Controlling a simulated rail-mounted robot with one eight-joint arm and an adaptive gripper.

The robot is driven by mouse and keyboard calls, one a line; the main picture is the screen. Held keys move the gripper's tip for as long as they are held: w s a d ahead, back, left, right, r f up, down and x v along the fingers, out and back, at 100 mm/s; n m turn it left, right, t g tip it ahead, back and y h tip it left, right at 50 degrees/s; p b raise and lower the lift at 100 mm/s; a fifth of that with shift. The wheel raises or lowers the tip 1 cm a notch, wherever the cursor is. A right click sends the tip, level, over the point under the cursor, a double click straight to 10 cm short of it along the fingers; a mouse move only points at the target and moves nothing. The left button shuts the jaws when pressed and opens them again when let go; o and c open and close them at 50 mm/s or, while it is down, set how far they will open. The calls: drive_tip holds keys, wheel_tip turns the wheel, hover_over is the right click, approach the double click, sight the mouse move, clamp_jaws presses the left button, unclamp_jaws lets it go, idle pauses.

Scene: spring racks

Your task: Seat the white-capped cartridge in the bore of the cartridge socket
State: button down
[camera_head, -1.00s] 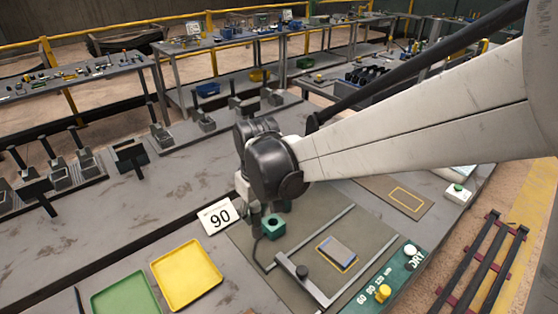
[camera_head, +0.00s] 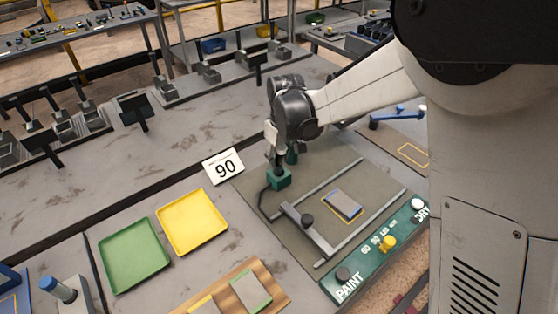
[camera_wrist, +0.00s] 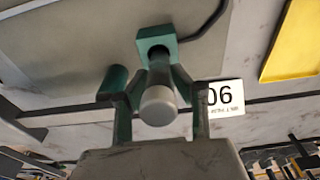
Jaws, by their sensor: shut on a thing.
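The white-capped cartridge (camera_wrist: 158,107) is in the wrist view, its round pale cap toward the camera and its grey body reaching toward the socket. My gripper (camera_wrist: 150,78) is shut on it, with a green-padded finger on each side. The cartridge socket (camera_wrist: 157,38) is a small teal block with a dark bore, just beyond the fingertips. In the head view my gripper (camera_head: 277,158) is right above the socket (camera_head: 279,180). The cartridge's far end is at the bore; I cannot tell how deep it sits.
A yellow tray (camera_head: 192,222) and a green tray (camera_head: 134,254) lie to the left. A rail frame with a grey block (camera_head: 342,204) and a green control panel (camera_head: 378,249) lie to the right. A cable runs from the socket.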

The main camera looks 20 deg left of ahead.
drive_tip(key=shift+s+f, duration=0.1)
drive_tip(key=shift+f, duration=0.75)
drive_tip(key=c, duration=1.4)
unclamp_jaws()
drive_tip(key=shift+w+a, duration=0.15)
drive_tip(key=shift+w, duration=0.05)
drive_tip(key=shift+c, duration=0.2)
drive_tip(key=shift+o, duration=0.3)
drive_tip(key=r, duration=0.4)
drive_tip(key=d+r, duration=0.1)
drive_tip(key=r, duration=0.3)
drive_tip(key=s+r, duration=0.1)
drive_tip(key=r, duration=0.3)
drive_tip(key=shift+d, duration=0.15)
